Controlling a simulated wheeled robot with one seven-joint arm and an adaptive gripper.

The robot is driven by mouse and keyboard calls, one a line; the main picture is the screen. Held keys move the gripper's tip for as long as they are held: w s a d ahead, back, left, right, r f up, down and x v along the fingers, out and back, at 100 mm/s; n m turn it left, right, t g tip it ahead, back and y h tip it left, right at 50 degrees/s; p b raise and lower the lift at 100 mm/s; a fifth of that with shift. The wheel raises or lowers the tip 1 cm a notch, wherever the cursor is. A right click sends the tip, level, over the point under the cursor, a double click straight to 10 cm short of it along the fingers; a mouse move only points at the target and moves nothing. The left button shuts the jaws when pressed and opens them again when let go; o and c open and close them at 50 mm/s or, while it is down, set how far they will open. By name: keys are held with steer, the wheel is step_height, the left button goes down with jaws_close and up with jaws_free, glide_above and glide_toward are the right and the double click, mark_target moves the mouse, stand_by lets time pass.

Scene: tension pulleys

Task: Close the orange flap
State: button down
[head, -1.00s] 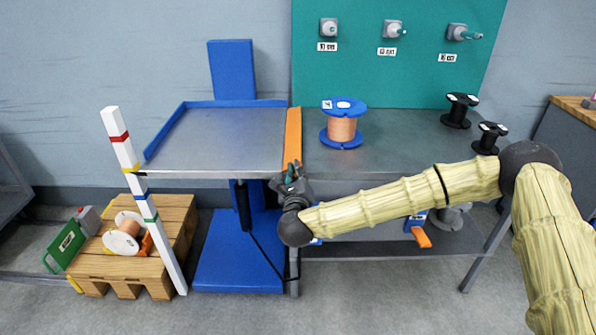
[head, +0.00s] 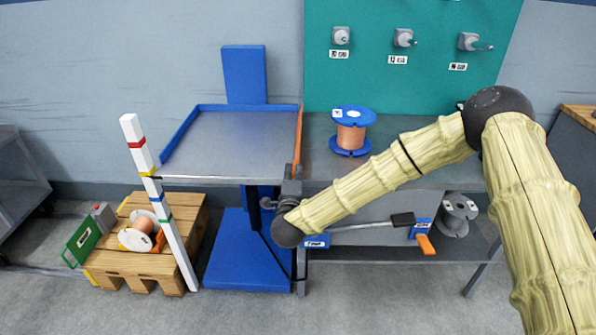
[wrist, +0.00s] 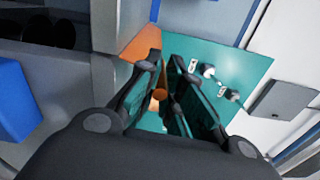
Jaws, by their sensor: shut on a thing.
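The orange flap (head: 299,135) shows as a narrow, nearly edge-on strip between the lift table's steel top (head: 235,140) and the grey workbench, tilted up from flat. In the wrist view part of the flap (wrist: 143,42) shows beyond the left finger. My gripper (head: 291,174) is at the flap's near end, at the table's front edge. In the wrist view its fingers (wrist: 170,88) are close together, with a bit of orange between them. The exact contact is hidden by the fingers, but the gripper is shut on the flap.
A blue spool with copper wire (head: 351,132) stands on the workbench (head: 415,140), right of the flap. A striped post (head: 158,200) and a pallet (head: 140,275) stand at left. My forearm crosses the bench front. The lift table's top is clear.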

steer(key=shift+a+n+p, duration=0.25)
steer(key=shift+a+n, duration=0.15)
steer(key=shift+n, duration=0.4)
steer(key=shift+a+n+p, duration=0.25)
steer(key=shift+a+n, duration=0.15)
steer(key=shift+n, duration=0.4)
steer(key=c, duration=1.5)
jaws_free()
steer(key=shift+s, duration=0.1)
steer(key=shift+c, duration=0.2)
steer(key=shift+o, duration=0.3)
steer(key=s, duration=1.2)
steer(key=shift+w, duration=0.1)
